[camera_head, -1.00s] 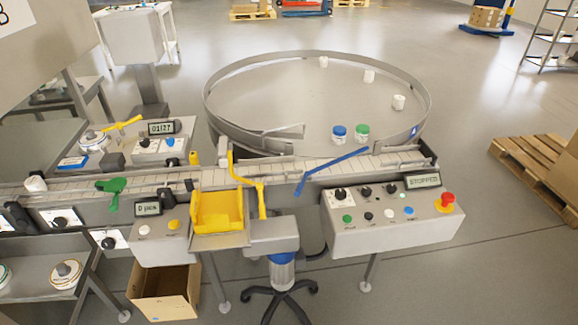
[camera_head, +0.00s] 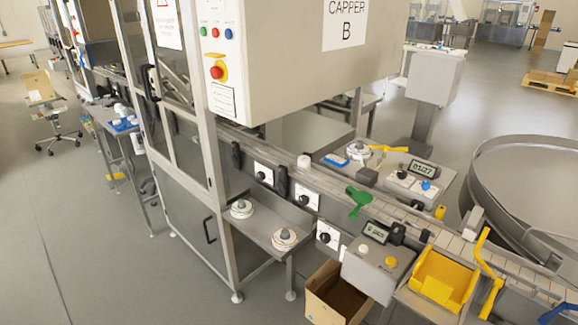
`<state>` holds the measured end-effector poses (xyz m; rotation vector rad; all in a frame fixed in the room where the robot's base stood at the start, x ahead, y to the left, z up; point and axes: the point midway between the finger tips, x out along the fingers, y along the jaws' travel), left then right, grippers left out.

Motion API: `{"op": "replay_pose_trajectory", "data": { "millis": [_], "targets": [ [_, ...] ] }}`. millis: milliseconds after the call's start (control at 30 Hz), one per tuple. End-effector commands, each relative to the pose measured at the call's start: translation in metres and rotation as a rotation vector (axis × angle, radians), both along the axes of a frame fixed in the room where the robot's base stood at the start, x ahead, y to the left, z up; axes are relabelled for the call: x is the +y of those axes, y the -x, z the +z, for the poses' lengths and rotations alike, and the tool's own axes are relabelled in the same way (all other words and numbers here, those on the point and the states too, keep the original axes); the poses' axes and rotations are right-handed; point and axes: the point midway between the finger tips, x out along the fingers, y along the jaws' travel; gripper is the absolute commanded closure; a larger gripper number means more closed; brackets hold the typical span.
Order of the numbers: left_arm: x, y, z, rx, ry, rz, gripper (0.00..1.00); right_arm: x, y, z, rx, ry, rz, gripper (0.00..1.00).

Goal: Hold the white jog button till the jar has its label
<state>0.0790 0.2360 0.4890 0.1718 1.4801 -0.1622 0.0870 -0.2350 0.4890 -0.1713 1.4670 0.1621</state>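A small grey control box (camera_head: 376,277) with a dark display stands in front of the conveyor. A white button (camera_head: 363,248) and a yellow button (camera_head: 391,262) sit on its top; I cannot read any marking that names the jog button. A small white jar-like piece (camera_head: 304,161) stands upright on the conveyor (camera_head: 329,188), left of a green handle (camera_head: 359,198). I cannot make out a label on it. Neither of my grippers shows, and nothing is seen touching the buttons.
A capper cabinet (camera_head: 290,55) with an emergency stop (camera_head: 217,72) rises at the left. A side shelf (camera_head: 268,229) holds two round reels.

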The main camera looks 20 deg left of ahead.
Motion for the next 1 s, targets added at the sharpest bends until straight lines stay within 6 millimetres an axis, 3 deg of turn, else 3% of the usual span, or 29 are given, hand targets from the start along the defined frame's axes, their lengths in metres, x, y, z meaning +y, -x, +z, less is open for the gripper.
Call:
{"op": "replay_pose_trajectory", "data": {
  "millis": [333, 667, 1000],
  "targets": [
    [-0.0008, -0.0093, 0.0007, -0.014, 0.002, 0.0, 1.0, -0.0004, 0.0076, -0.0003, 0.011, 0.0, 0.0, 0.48],
    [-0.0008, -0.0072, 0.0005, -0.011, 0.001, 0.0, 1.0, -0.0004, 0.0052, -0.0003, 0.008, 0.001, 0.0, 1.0],
    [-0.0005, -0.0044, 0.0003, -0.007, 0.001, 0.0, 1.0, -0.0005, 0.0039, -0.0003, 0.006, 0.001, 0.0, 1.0]
  ]
}}
